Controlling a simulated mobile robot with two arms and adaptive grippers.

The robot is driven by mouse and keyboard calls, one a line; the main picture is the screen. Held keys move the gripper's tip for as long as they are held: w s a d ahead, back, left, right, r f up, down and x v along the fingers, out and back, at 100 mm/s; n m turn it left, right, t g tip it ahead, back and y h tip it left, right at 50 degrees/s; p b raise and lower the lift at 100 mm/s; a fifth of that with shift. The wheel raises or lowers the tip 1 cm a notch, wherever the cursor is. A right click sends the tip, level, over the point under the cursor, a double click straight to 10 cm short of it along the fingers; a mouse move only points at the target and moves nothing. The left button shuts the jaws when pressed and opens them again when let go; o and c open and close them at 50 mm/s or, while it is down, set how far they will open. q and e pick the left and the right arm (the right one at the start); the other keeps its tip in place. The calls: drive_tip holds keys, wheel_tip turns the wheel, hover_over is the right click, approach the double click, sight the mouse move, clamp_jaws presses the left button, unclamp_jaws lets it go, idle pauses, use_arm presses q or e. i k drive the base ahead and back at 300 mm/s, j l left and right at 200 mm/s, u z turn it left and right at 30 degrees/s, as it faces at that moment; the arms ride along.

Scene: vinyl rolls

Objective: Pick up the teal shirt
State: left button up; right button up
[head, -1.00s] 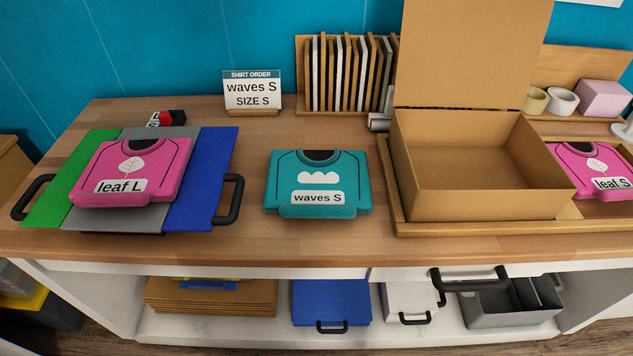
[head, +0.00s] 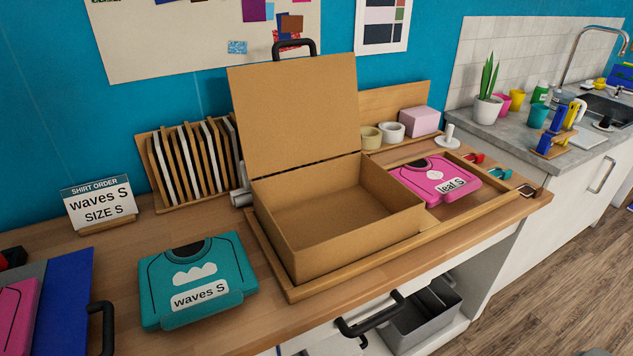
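The teal shirt (head: 195,277) is a folded flat bundle with a white wave print and a "waves S" label. It lies on the wooden worktop in the lower left of the head view, between the folding board and the open box. Nothing touches it from above. Neither of my grippers shows in the head view.
An open cardboard box (head: 350,240) stands right of the shirt in a wooden tray (head: 283,285). A pink "leaf S" shirt (head: 438,181) lies farther right. The order sign (head: 100,204) and a rack (head: 153,172) stand behind. The blue board panel (head: 65,305) is at left.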

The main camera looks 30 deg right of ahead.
sight(180, 287)
drive_tip(key=l+u, duration=0.25)
drive_tip(key=u, duration=0.15)
drive_tip(key=k+l+u, duration=0.1)
drive_tip(key=u, duration=0.25)
drive_tip(key=k+l+u, duration=0.1)
drive_tip(key=l+u, duration=0.15)
drive_tip(key=u, duration=0.15)
